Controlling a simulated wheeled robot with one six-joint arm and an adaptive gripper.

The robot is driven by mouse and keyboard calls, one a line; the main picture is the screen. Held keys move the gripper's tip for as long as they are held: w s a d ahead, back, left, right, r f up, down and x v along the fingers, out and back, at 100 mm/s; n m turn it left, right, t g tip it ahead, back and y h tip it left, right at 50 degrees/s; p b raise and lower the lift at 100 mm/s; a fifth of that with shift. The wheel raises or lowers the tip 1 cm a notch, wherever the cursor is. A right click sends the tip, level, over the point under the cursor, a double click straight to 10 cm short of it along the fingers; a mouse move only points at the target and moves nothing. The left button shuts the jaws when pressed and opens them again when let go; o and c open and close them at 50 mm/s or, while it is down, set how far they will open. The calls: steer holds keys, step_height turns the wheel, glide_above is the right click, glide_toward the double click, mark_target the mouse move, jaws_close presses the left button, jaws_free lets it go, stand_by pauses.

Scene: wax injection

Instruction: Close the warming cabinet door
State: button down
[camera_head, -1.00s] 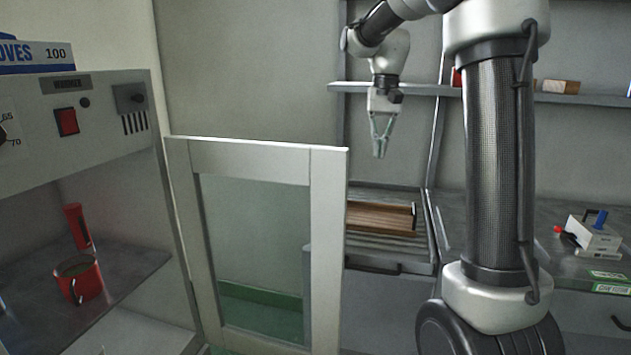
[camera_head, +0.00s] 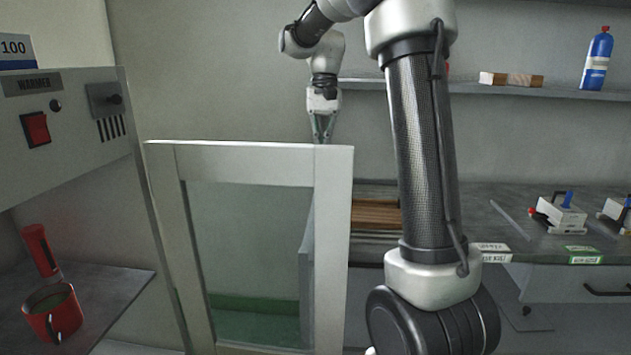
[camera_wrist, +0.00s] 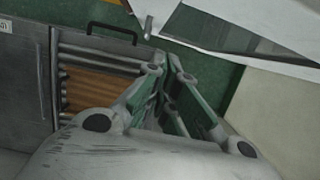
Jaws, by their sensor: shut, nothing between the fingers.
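The warming cabinet (camera_head: 75,112) stands at the left in the head view, with a red switch on its front. Its door (camera_head: 333,235), a pale frame around a glass pane, stands open, swung out to the right of the cabinet. My gripper (camera_head: 321,138) points down behind the door's top edge near its free right end. Its fingertips are partly hidden there, and I cannot tell whether they touch the door. In the wrist view my gripper (camera_wrist: 167,110) is shut and empty, and a pale framed panel, seemingly the door (camera_wrist: 265,32), lies beyond the fingers.
Inside the cabinet are a red mug (camera_head: 52,312) and a red cylindrical item (camera_head: 41,250). A worktop with a wooden-slatted tray (camera_head: 375,214) lies behind the door. A shelf holds a blue bottle (camera_head: 597,60). Green floor (camera_wrist: 185,62) shows in the wrist view.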

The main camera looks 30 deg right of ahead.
steer(key=shift+s+a+f, duration=0.55)
steer(key=shift+s+f, duration=0.2)
steer(key=shift+f, duration=0.45)
steer(key=shift+s+a+f, duration=0.55)
steer(key=shift+s+f, duration=0.25)
steer(key=shift+f, duration=0.35)
steer(key=shift+s+a+f, duration=0.55)
steer(key=shift+s+f, duration=0.2)
steer(key=shift+f, duration=0.45)
